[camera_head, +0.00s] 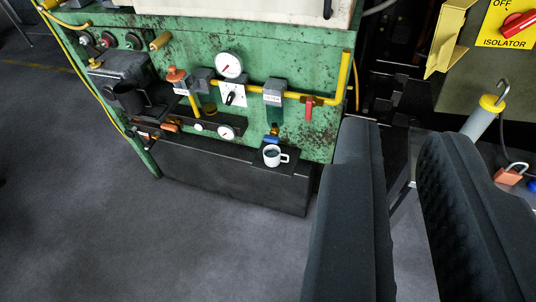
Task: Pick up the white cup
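The white cup (270,158) is small and upright, with its handle on the right and something dark inside. It stands on a black ledge (292,167) at the lower front of a green machine (290,62). My gripper (400,136) shows at the right as two thick dark fingers. They are spread apart, with a clear gap and nothing between them. The cup is left of the left finger, outside the gap, and looks farther away.
The machine carries gauges (229,64), a yellow pipe (320,97) and a red-handled valve (309,108) above the cup. A padlock (511,174) and a grey cylinder with a hook (484,118) are at the right. The grey floor (120,235) is open at lower left.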

